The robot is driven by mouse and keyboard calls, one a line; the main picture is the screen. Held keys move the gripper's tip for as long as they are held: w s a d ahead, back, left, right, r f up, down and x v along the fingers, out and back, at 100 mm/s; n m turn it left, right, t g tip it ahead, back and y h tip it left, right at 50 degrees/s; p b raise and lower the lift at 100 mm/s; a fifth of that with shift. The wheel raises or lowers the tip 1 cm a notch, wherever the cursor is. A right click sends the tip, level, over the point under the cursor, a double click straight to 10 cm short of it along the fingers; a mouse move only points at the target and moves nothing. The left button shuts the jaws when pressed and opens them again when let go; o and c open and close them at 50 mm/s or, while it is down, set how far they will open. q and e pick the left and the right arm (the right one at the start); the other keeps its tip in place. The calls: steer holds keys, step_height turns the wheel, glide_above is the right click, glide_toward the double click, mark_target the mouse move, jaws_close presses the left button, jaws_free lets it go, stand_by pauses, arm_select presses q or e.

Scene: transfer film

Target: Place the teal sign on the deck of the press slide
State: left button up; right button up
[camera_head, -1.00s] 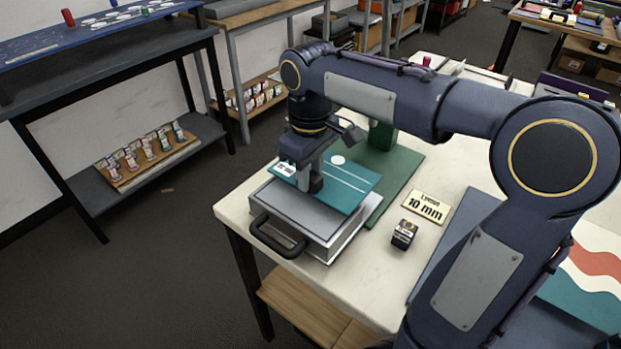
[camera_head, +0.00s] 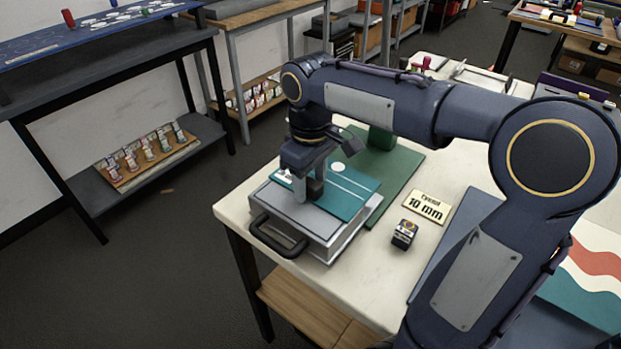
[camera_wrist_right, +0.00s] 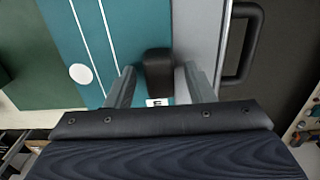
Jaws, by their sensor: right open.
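The teal sign (camera_head: 347,194), with white lines and a white dot, lies flat over the grey deck of the press slide (camera_head: 308,224). Its near part leaves a strip of bare deck along the handle side. The sign (camera_wrist_right: 130,40) and the grey deck (camera_wrist_right: 196,30) also show in the right wrist view. My right gripper (camera_head: 309,198) is open, its fingers apart on either side of a black block (camera_wrist_right: 158,72) at the sign's edge. The fingers (camera_wrist_right: 160,92) show a gap to the block. The left gripper is not in view.
The slide's dark handle (camera_head: 277,238) juts toward the table's near-left edge. A green press base (camera_head: 398,178) stands behind. A small dark box (camera_head: 404,234) and a "10 mm" plate (camera_head: 427,207) lie to the right. Bare white tabletop (camera_head: 370,265) lies in front of them.

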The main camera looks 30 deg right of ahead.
step_height(320, 180, up, 11)
steer(key=p, duration=0.2)
steer(key=s+a+f+m+t+y, duration=0.1)
steer(key=s+f+m, duration=0.1)
steer(key=s+f, duration=0.2)
steer(key=s+a+f+m+t+y, duration=0.1)
steer(key=s+f+m+t, duration=0.1)
steer(key=s+f, duration=0.3)
steer(key=s+a+f+m+t+y, duration=0.1)
steer(key=s+f+m+t, duration=0.1)
steer(key=s+f, duration=0.2)
steer(key=shift+s+a+f+y, duration=0.1)
steer(key=shift+s+a+y, duration=0.1)
steer(key=shift+s, duration=0.7)
steer(key=shift+s+a+f+y, duration=0.1)
steer(key=shift+s+a, duration=0.05)
steer(key=shift+s, duration=0.7)
steer(key=shift+s+a+f+t, duration=0.2)
steer(key=shift+f+t, duration=0.2)
steer(key=shift+r+p, duration=0.4)
steer(key=shift+r, duration=0.05)
steer(key=shift+f, duration=0.15)
